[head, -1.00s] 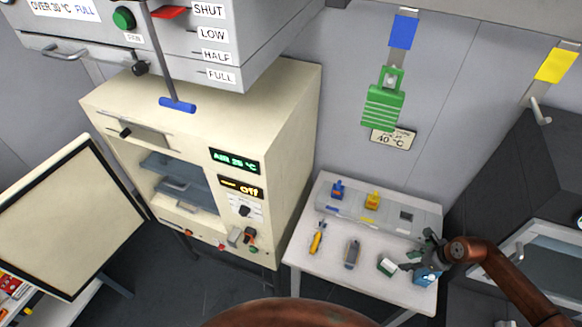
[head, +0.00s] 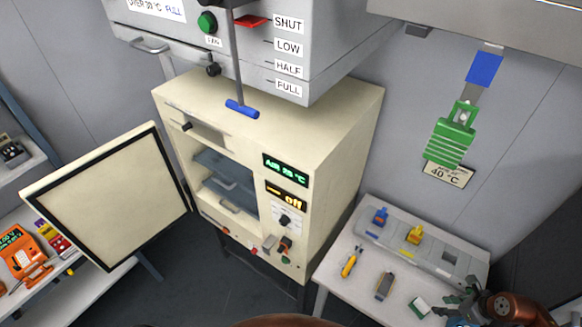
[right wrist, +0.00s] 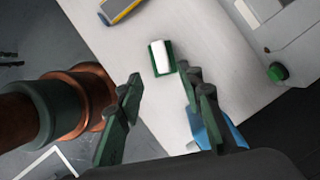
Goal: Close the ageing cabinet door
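The cream ageing cabinet (head: 330,150) stands in the middle of the head view. Its door (head: 115,195) is swung wide open to the left, and the shelves inside show. Its displays read "AIR 25 °C" and "off". My right gripper (head: 455,307) is at the lower right of the head view, over the small white table and well away from the door. In the right wrist view its two dark green fingers (right wrist: 158,110) are spread with nothing between them. A green and white block (right wrist: 161,57) lies on the table just beyond the fingertips. My left gripper is not in view.
The white table (head: 345,255) right of the cabinet holds a grey rack (head: 425,243), a yellow tool (head: 350,262) and a grey item (head: 385,286). Shelves with an orange device (head: 25,255) stand at left, behind the door. A grey hood (head: 260,45) hangs above the cabinet.

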